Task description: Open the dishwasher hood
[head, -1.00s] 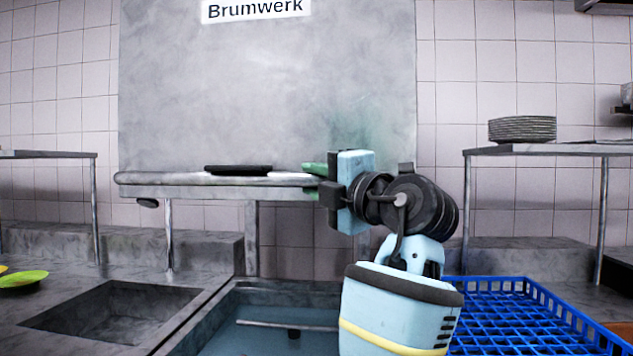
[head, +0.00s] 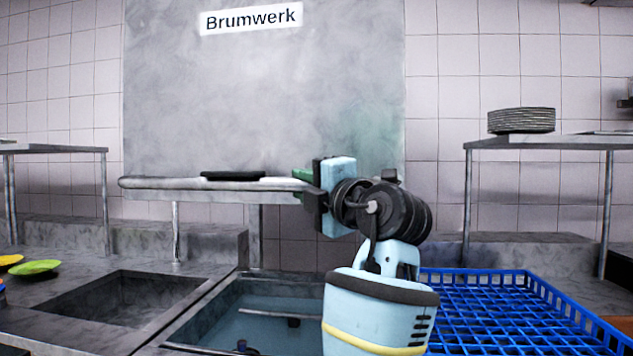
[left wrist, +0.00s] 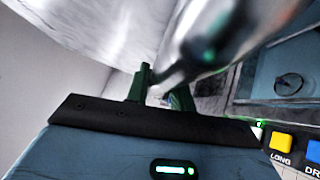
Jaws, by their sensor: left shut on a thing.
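The dishwasher hood (head: 260,100) is a large grey metal panel with a "Brumwerk" label. It stands raised, with an open gap between its lower edge and the water-filled basin (head: 250,320). A horizontal bar handle (head: 215,184) runs along its lower front. My left gripper (head: 304,184) is shut on the right end of this bar, its green fingers partly hidden by the gripper body. In the left wrist view, the green fingers (left wrist: 160,92) meet the shiny bar (left wrist: 215,45). My right gripper is in neither view.
A blue rack (head: 500,305) lies right of the basin, and a sink (head: 120,300) lies left. A plate stack (head: 521,120) stands on the right shelf (head: 560,141). A green plate (head: 36,268) is at far left. The left wrist view shows a yellow button (left wrist: 281,142).

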